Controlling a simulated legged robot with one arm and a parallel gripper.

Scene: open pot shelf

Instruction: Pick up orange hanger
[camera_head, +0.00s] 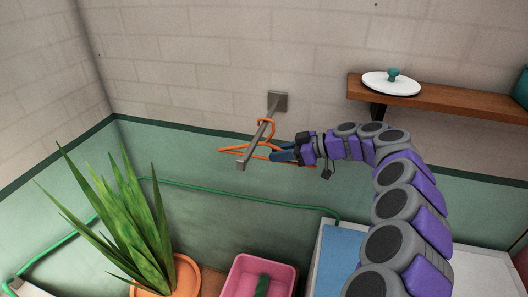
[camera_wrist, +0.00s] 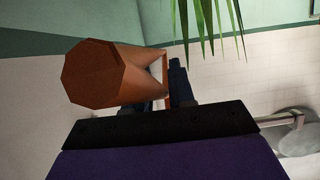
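The orange hanger (camera_head: 236,150) hangs by its hook from a grey metal rod (camera_head: 258,142) that sticks out from the wall. My gripper (camera_head: 280,153) is at the right side of the hanger, with its blue fingers overlapping the frame. In the wrist view, a large orange-brown part (camera_wrist: 95,75), apparently the near end of the hanger, hides much of one finger. The dark blue fingers (camera_wrist: 160,90) lie close beside a thin orange strip. Whether they grip it is hidden.
A wooden shelf (camera_head: 450,100) with a white lid (camera_head: 391,83) is at the upper right. A spiky plant (camera_head: 125,225) in an orange pot (camera_head: 170,287) stands lower left. A pink bin (camera_head: 240,275) and a green hose (camera_head: 235,191) are below.

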